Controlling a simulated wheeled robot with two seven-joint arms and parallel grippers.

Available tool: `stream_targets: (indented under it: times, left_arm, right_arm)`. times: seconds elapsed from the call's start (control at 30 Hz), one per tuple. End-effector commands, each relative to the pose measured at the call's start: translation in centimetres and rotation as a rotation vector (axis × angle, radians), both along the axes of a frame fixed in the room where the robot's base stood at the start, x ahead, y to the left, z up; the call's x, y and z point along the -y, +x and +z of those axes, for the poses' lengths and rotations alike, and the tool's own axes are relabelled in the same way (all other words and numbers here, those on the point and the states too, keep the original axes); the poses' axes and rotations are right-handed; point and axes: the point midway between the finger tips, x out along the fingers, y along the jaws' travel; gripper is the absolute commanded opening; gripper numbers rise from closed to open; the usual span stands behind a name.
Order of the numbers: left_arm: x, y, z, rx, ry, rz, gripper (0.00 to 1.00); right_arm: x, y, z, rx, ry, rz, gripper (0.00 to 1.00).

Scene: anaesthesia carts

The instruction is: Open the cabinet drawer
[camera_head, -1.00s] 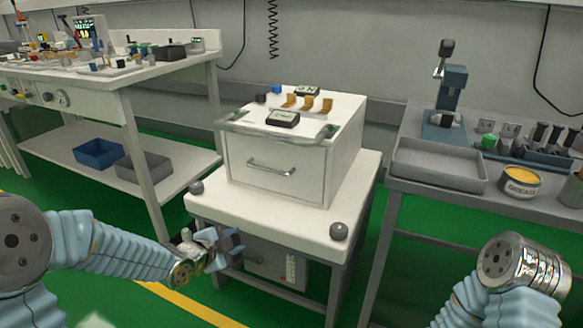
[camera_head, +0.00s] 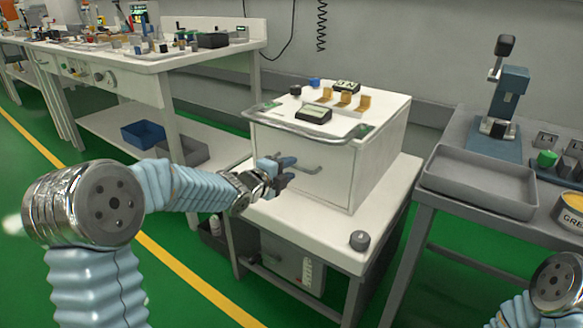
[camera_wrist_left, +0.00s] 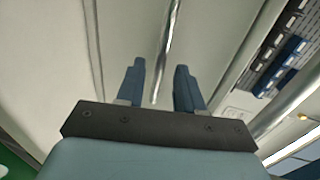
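The white cabinet (camera_head: 378,150) stands on a white cart, and its drawer front (camera_head: 330,188) is closed. A grey bar handle (camera_head: 313,170) crosses the drawer front, its left part hidden by my left gripper (camera_head: 284,173). In the left wrist view the two blue fingers of this gripper (camera_wrist_left: 160,78) are apart, with the handle bar (camera_wrist_left: 168,45) running between them. Gaps show on both sides of the bar, so the fingers look open around it. My right gripper is out of view; only part of my right arm shows at lower right.
A grey rail (camera_head: 305,132) runs along the cabinet's top front edge, and it also shows in the left wrist view (camera_wrist_left: 292,100). Small items and a display box (camera_head: 313,114) lie on top. A grey tray (camera_head: 478,183) stands on the right bench. Green floor is open at left.

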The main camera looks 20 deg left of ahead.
Motion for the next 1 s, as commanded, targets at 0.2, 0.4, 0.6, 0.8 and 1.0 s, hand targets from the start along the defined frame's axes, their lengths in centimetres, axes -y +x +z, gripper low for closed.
stream_targets:
  times: [0.2,0.4,0.6,0.8,1.0]
  left_arm:
    - [0.6,1.7,-0.3,0.000,0.000,0.000,0.37]
    - [0.7,1.8,-0.4,0.000,-0.001,0.000,0.37]
    - [0.6,1.7,-0.4,0.000,-0.001,0.000,0.17]
    - [0.6,1.7,-0.4,0.000,-0.001,0.000,0.00]
    - [0.6,1.7,-0.4,0.000,-0.001,0.000,0.00]
  right_arm:
    - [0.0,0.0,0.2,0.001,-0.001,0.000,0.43]
    - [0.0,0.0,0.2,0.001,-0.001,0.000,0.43]
    - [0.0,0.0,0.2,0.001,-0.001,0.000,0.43]
    - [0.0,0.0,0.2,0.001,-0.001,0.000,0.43]
    - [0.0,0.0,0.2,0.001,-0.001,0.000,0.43]
